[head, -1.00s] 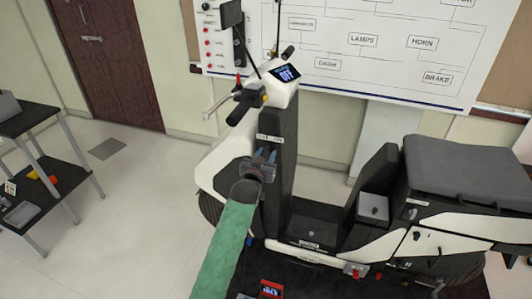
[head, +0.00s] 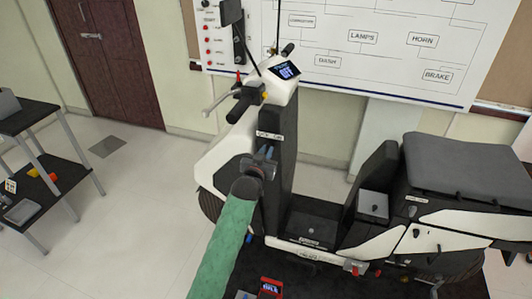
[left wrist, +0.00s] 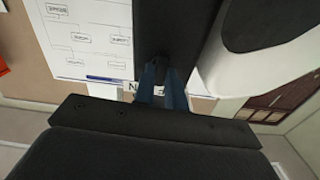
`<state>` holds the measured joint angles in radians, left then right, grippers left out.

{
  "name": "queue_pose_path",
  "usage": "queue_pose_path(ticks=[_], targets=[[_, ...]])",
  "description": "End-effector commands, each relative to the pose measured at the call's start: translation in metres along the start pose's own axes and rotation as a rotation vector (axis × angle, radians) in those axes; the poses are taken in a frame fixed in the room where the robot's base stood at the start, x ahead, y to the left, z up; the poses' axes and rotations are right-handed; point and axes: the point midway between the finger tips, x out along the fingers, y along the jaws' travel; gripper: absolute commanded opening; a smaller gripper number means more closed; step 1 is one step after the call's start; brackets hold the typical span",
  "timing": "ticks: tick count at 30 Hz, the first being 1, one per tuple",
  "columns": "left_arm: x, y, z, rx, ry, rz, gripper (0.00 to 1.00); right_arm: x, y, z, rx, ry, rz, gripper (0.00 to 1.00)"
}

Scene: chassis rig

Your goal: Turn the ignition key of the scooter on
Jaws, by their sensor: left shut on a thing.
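The white and black scooter (head: 213,165) stands side-on in the head view, with its front at the left. My left gripper (head: 266,152) is at the dark front column, below a small label plate (head: 270,135). Its blue fingers are shut close together on a small dark thing at the column, apparently the ignition key. The fingers and gripper body hide most of it. In the left wrist view the blue fingertips (left wrist: 163,68) meet at the dark column (left wrist: 170,25). The scooter's dash display (head: 286,70) is lit, but its text is hard to read now. My right gripper is not in view.
The handlebar grip and brake lever (head: 222,95) stick out above my left gripper. A wiring board (head: 360,50) hangs on the wall behind. A dark two-level table (head: 40,120) stands at the left, with clear floor between it and the scooter.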

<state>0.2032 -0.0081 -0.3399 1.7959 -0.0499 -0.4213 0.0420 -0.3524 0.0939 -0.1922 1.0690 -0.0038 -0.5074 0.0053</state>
Motion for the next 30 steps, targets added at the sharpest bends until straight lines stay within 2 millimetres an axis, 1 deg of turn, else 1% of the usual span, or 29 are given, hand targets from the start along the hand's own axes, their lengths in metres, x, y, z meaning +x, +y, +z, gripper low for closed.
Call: queue_pose_path(ticks=[8, 16, 24, 30], targets=[[0.0001, 0.0, 0.0003, 0.201, 0.0, 0.0, 0.0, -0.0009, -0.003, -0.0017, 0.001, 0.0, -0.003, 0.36], [0.0002, 0.0015, 0.0005, 0.457, 0.0, 0.0, 0.0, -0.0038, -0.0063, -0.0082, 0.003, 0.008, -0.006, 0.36], [0.0002, 0.0021, 0.0006, 0.699, 0.001, 0.0, 0.0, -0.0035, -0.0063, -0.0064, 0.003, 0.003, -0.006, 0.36], [0.0002, 0.0026, 0.001, 0.842, 0.0, 0.0, 0.0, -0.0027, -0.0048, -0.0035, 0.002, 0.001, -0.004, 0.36]])
